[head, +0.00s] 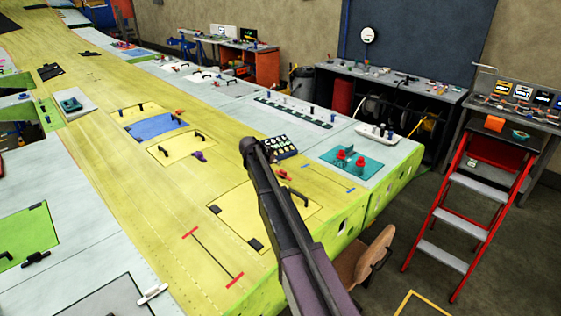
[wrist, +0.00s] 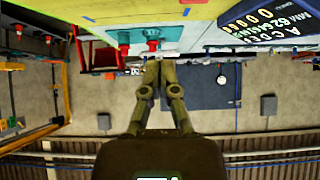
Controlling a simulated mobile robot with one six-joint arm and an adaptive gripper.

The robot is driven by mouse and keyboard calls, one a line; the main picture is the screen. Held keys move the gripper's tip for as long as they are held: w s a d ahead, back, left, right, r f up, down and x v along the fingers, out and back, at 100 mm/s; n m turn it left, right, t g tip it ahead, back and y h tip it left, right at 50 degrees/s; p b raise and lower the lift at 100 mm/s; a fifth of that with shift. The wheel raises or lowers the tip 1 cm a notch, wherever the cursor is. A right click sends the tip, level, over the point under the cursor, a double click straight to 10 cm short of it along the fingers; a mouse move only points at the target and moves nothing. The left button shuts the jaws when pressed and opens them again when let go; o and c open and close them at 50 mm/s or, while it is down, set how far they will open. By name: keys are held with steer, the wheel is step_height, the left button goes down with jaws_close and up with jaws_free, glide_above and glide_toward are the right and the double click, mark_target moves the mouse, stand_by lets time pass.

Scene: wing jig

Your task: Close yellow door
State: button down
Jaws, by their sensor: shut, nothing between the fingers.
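Several yellow panels are set in the yellow-green wing skin in the head view. The nearest and largest yellow panel (head: 238,216) has dark fittings at its left and lower edges and looks flat; my arm crosses in front of part of it. A second yellow panel (head: 173,150) with black handles and a third yellow panel (head: 121,112) lie farther along the wing. I cannot tell which is the task's door. My gripper (wrist: 158,66) is shut and empty in the wrist view, and its fingers touch none of these panels. I cannot make it out in the head view.
A black lettered box (head: 287,147) sits on the wing beside my arm; it also shows in the wrist view (wrist: 270,22). A teal plate (head: 349,161) with red knobs lies right of it. A red stepladder (head: 465,205) and a brown chair (head: 362,262) stand beside the wing.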

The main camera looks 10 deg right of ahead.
steer(key=shift+p+v, duration=0.75)
steer(key=shift+v, duration=0.6)
steer(key=shift+d, duration=0.1)
